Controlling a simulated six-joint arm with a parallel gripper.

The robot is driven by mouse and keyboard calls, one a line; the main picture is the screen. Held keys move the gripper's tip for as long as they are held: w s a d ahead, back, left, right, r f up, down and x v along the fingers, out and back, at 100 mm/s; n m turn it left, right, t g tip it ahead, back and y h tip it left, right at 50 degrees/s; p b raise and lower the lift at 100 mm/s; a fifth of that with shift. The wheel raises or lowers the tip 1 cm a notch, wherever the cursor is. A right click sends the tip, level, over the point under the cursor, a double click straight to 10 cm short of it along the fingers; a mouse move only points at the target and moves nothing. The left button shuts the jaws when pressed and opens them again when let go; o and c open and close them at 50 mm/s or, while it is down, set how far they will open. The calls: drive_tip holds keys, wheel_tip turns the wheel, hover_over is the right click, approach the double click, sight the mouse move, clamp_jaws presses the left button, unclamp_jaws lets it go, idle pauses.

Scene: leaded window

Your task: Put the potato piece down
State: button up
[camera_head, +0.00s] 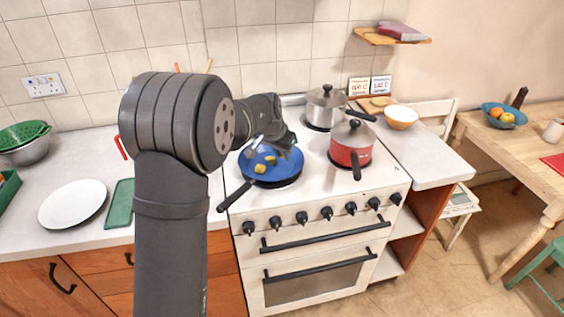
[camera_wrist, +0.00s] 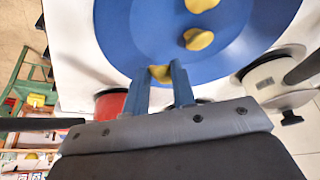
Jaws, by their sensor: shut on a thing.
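The blue frying pan (camera_head: 280,171) sits on the front left of the stove, its black handle pointing to the lower left. My gripper (camera_wrist: 162,76) is over the pan and shut on a yellow potato piece (camera_wrist: 161,73), which shows between the two blue-grey fingertips in the wrist view. Two other potato pieces, one nearer (camera_wrist: 198,39) and one farther (camera_wrist: 201,4) from the fingers, lie apart in the pan. Whether the held piece touches the pan surface I cannot tell. In the head view my arm hides part of the area left of the pan.
A red pot (camera_head: 351,148) with a lid stands right of the pan, and a steel pot (camera_head: 326,106) stands behind. A white plate (camera_head: 73,204) and a green board (camera_head: 120,204) lie on the left counter.

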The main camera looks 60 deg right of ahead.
sight(285, 169)
drive_tip(key=shift+f, duration=1.75)
drive_tip(key=shift+f, duration=0.15)
drive_tip(key=o, duration=0.7)
drive_tip(key=shift+a+r, duration=0.1)
drive_tip(key=shift+r, duration=0.35)
drive_tip(key=v, duration=1.1)
drive_tip(key=shift+r, duration=0.2)
